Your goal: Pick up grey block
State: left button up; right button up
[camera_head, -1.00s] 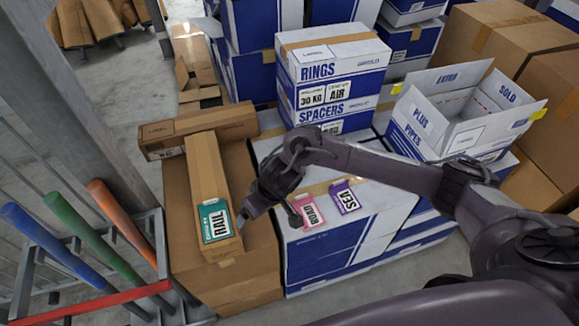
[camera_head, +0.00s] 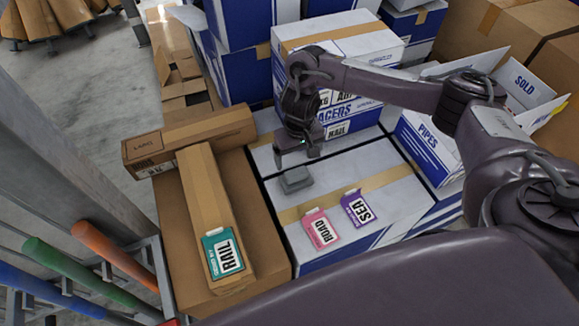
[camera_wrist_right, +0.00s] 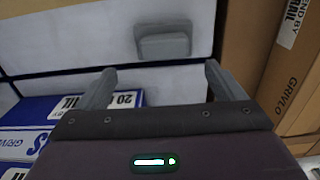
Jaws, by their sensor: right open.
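The grey block (camera_head: 295,180) lies on top of the white and blue box (camera_head: 330,170), near its left side. In the right wrist view the grey block (camera_wrist_right: 163,41) sits ahead of the fingertips, roughly centred between them. My right gripper (camera_head: 296,158) is just above and behind the block in the head view, apart from it. In the wrist view the right gripper (camera_wrist_right: 160,74) has its two fingers spread wide with nothing between them. My left gripper is not in view.
A pink ROAD card (camera_head: 320,229) and a purple SEA card (camera_head: 357,208) lie on the same box. A long carton with a green RAIL card (camera_head: 223,253) lies to the left. The SPACERS box (camera_head: 355,105) stands behind. An open PIPES box (camera_head: 425,140) stands right.

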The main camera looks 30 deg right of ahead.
aim_at(296, 171)
jog(key=f, duration=0.1)
jog(key=f+b, duration=0.2)
jog(key=f, duration=0.1)
jog(key=shift+s+a, duration=0.2)
jog(key=shift+s, duration=0.15)
jog(key=f, duration=0.1)
jog(key=f+b, duration=0.1)
jog(key=shift+w+a+f, duration=0.1)
jog(key=shift+a+f, duration=0.1)
jog(key=shift+f, duration=0.15)
jog(key=shift+f+b, duration=0.4)
jog(key=shift+f, duration=0.15)
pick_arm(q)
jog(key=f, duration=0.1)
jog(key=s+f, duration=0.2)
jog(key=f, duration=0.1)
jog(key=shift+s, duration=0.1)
pick_arm(e)
jog(key=c, duration=1.1)
jog(key=shift+w, duration=0.1)
